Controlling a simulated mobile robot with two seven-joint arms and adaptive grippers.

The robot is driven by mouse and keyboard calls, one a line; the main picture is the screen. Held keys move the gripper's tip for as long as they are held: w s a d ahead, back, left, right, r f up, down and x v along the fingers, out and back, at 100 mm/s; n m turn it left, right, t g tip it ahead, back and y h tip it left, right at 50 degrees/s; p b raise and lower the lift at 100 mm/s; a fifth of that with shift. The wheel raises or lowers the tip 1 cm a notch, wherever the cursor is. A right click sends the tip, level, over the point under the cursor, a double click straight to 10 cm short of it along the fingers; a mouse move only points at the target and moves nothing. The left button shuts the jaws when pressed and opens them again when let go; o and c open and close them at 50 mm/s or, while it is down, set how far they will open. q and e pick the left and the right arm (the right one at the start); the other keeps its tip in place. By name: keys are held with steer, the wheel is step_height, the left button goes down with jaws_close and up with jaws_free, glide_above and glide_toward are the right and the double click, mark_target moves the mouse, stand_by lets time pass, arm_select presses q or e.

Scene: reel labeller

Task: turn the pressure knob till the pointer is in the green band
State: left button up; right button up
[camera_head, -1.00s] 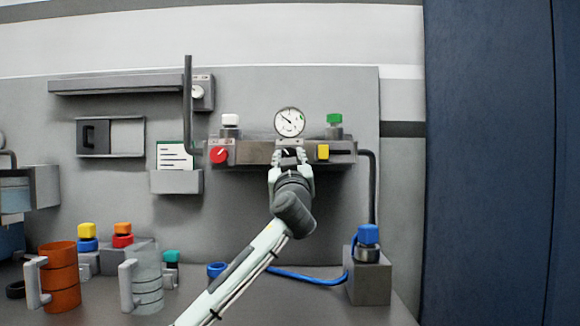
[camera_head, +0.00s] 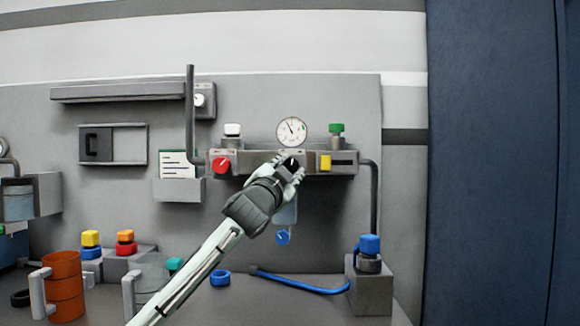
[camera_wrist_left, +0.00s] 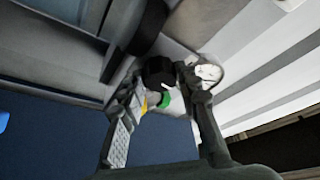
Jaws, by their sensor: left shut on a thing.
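The pressure gauge (camera_head: 291,131) has a white round face on top of the grey manifold, with a small green band on its right side. Its dark pointer leans up and slightly left, outside the green band. My left gripper (camera_head: 290,167) is shut on the black pressure knob (camera_head: 291,162) below the gauge, and its wrist is rolled over. In the left wrist view the knob (camera_wrist_left: 158,72) sits between the fingertips, with the gauge (camera_wrist_left: 208,73) beside it. The fingers hide part of the knob. My right gripper is not in view.
A green cap (camera_head: 336,129) and a white cap (camera_head: 232,130) stand above. A clear bowl with a blue bottom (camera_head: 283,237) hangs below. Orange mug (camera_head: 66,285) stands lower left.

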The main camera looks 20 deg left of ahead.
arm_select(q)
steer(key=m+g+h, duration=0.1)
steer(key=m, duration=0.2)
steer(key=m+g+h, duration=0.1)
steer(key=m, duration=0.3)
steer(key=shift+a+r, duration=0.1)
steer(key=shift+m+g, duration=0.3)
steer(key=shift+m, duration=0.1)
steer(key=o, duration=1.2)
steer(key=shift+c, duration=0.2)
steer(key=shift+s, duration=0.1)
steer(key=s+a, duration=0.1)
steer(key=s, duration=1)
steer(key=shift+s+f, duration=0.4)
steer(key=shift+f, duration=0.05)
steer(key=shift+a, duration=0.1)
